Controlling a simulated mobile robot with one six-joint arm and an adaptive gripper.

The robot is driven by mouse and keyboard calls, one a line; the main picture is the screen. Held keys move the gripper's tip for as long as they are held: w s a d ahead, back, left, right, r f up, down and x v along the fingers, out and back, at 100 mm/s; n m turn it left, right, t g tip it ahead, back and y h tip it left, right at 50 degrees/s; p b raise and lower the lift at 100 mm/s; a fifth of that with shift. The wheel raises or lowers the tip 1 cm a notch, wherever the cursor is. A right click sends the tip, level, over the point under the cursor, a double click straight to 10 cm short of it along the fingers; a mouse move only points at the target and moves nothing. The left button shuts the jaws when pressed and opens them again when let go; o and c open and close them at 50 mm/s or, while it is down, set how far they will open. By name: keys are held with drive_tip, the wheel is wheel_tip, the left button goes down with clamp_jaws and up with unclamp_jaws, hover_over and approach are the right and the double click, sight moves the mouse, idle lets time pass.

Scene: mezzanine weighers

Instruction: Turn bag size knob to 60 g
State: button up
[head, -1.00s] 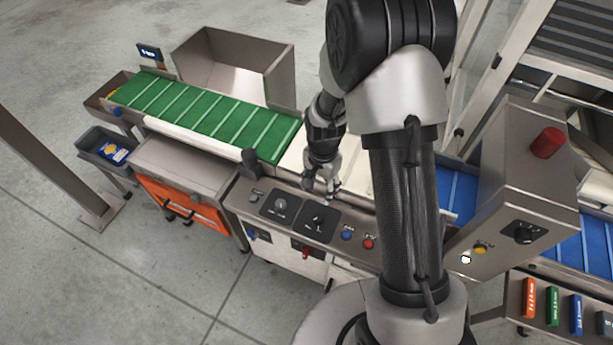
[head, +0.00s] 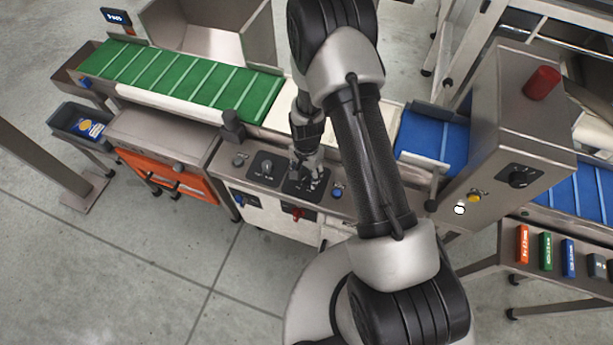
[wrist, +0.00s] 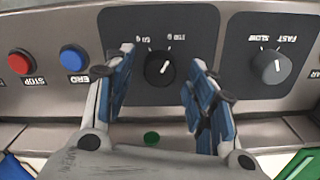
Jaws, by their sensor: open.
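The bag size knob (wrist: 160,68) is a round black knob with a white pointer line, on a dark plate with small printed marks. In the wrist view the plate looks upside down and the pointer tilts up and slightly right; the marks are too small to read surely. My gripper (wrist: 160,75) is open, with one blue-padded finger on each side of the knob and visible gaps between. In the head view my gripper (head: 310,182) is over the dark plate and largely hides the knob.
Beside the knob are a grey SLOW/FAST knob (wrist: 271,66), a blue button (wrist: 73,59) and a red STOP button (wrist: 20,62). A green cleated belt (head: 190,85) runs behind the panel. A steel cabinet (head: 505,130) with a red lamp stands at right.

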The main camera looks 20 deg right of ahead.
drive_tip(key=shift+f, duration=0.55)
drive_tip(key=c, duration=1.1)
